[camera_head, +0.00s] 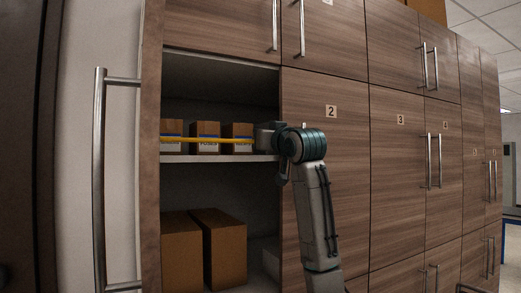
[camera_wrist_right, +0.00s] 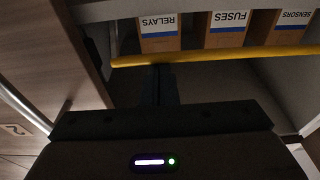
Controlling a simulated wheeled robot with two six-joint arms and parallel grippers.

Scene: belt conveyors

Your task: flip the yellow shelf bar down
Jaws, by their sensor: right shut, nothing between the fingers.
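The yellow shelf bar (camera_head: 205,139) runs level across the front of the shelf's box row in the open cabinet bay. It also crosses the upper part of the right wrist view (camera_wrist_right: 220,55). My right gripper (camera_head: 262,136) is at the bar's right end, by the bay's right edge. In the right wrist view its dark fingers (camera_wrist_right: 160,72) are closed together and empty, meeting the bar's edge in the picture near one end. I cannot tell whether they touch it. My left gripper is not in view.
Small labelled boxes, RELAYS (camera_wrist_right: 159,38), FUSES (camera_wrist_right: 226,32) and SENSORS (camera_wrist_right: 292,30), stand behind the bar on the shelf (camera_head: 215,158). Two large cartons (camera_head: 223,246) stand below. Closed door 2 (camera_head: 335,190) flanks the bay; an upright handle (camera_head: 99,190) stands left.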

